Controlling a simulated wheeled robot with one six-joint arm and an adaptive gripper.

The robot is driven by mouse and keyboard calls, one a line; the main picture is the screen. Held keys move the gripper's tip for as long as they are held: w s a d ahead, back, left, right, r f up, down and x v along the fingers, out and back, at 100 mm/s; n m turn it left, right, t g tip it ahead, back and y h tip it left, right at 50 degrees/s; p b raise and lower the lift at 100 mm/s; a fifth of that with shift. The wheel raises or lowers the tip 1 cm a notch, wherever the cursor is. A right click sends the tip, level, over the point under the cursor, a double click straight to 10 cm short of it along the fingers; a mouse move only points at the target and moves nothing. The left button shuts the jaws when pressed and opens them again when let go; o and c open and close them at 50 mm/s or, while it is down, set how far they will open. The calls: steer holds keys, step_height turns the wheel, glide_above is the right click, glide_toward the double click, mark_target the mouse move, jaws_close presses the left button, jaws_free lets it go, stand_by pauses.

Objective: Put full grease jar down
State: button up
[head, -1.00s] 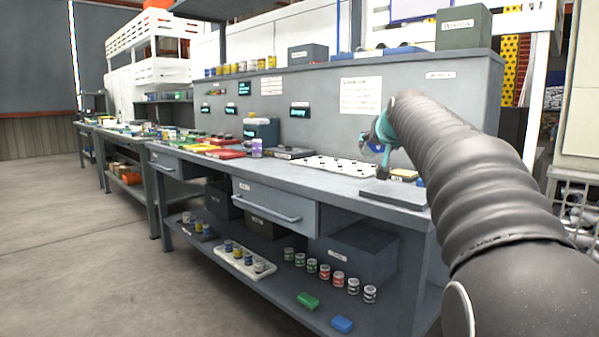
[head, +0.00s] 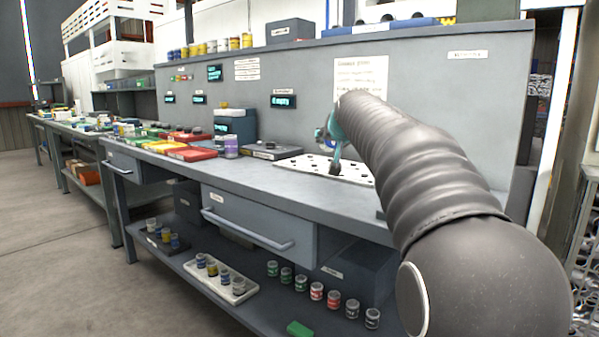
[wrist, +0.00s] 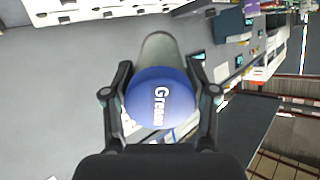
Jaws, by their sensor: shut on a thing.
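My gripper (wrist: 160,72) is shut on a jar (wrist: 160,98) with a blue face marked "Grease" in the wrist view. A finger lies along each side of the jar. In the head view my gripper (head: 328,145) is small, teal and dark, and my arm hides part of it. It appears above or in front of the white plate with dark holes (head: 290,165) on the workbench (head: 262,190). A little blue shows by it, probably the jar. I cannot tell how much of the jar is filled or how high it is held.
A purple-and-white can (head: 231,147) and a grey box (head: 270,151) stand left of the plate. Red trays (head: 191,153) lie farther left. The upright panel (head: 440,110) closes the bench's back. The lower shelf holds a white tray (head: 237,296) and several small jars (head: 317,291).

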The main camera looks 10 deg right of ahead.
steer(key=w+a+f, duration=0.1)
steer(key=a, duration=0.1)
steer(key=w+a+f, duration=0.1)
steer(key=a+f, duration=0.1)
steer(key=w+a+f, duration=0.1)
steer(key=a, duration=0.1)
steer(key=shift+w+a+f, duration=0.2)
steer(key=shift+w+a, duration=0.05)
steer(key=shift+w, duration=0.05)
steer(key=shift+f+b, duration=0.6)
steer(key=shift+f, duration=1.35)
steer(key=shift+f, duration=0.2)
steer(key=o, duration=1.6)
steer(key=shift+c, duration=0.2)
steer(key=shift+r, duration=0.15)
steer(key=b+v, duration=0.1)
steer(key=v, duration=1.1)
steer(key=shift+d, duration=0.1)
